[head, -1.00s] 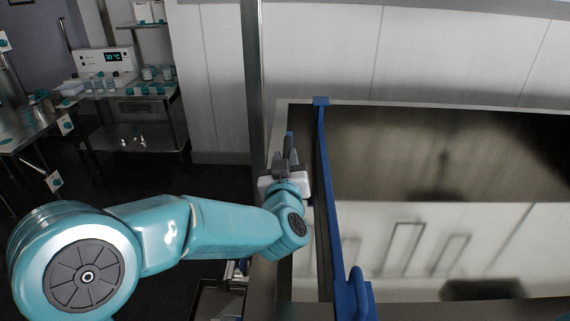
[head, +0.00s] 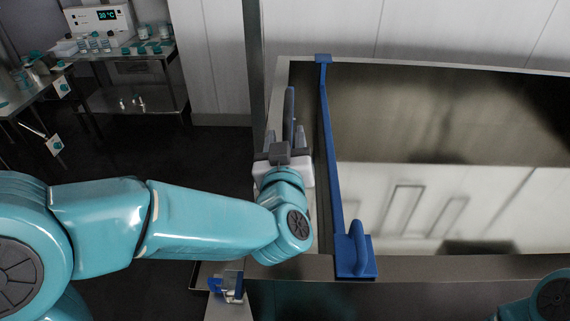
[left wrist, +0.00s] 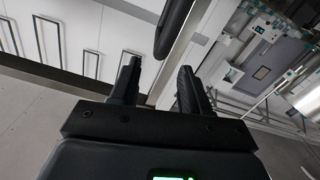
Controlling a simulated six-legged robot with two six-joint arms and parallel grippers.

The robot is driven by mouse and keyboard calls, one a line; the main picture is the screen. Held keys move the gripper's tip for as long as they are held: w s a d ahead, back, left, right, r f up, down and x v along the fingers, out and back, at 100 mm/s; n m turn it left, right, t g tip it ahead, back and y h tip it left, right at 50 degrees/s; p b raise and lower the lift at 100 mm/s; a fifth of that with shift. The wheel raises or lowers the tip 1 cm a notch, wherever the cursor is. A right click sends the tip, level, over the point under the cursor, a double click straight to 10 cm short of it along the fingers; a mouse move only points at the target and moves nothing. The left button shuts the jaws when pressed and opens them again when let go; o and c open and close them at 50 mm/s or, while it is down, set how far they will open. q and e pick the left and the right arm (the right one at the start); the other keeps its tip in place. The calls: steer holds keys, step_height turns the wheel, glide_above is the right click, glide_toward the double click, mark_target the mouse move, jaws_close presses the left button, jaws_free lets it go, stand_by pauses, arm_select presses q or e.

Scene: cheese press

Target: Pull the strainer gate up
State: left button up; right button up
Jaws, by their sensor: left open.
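The strainer gate (head: 331,150) shows in the head view as a long, narrow blue piece along the left end of the metal vat. An upright blue handle (head: 357,243) stands at its near end. My left gripper (head: 294,112) is left of the gate, apart from the near handle, with its grey fingers pointing away and nothing seen between them. In the left wrist view its two dark fingers (left wrist: 158,66) are spread. A dark rounded bar (left wrist: 174,28) shows beyond them; I cannot tell whether it is part of the gate. My right gripper is out of view.
The vat's near rim (head: 450,268) crosses the lower right. A grey post (head: 255,80) stands just left of the vat. A metal shelf table (head: 140,95) with a white device stands at the far left. The dark floor (head: 170,155) between is clear.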

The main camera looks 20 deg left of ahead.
arm_select(q)
steer(key=v, duration=0.7)
steer(key=shift+s+d, duration=0.1)
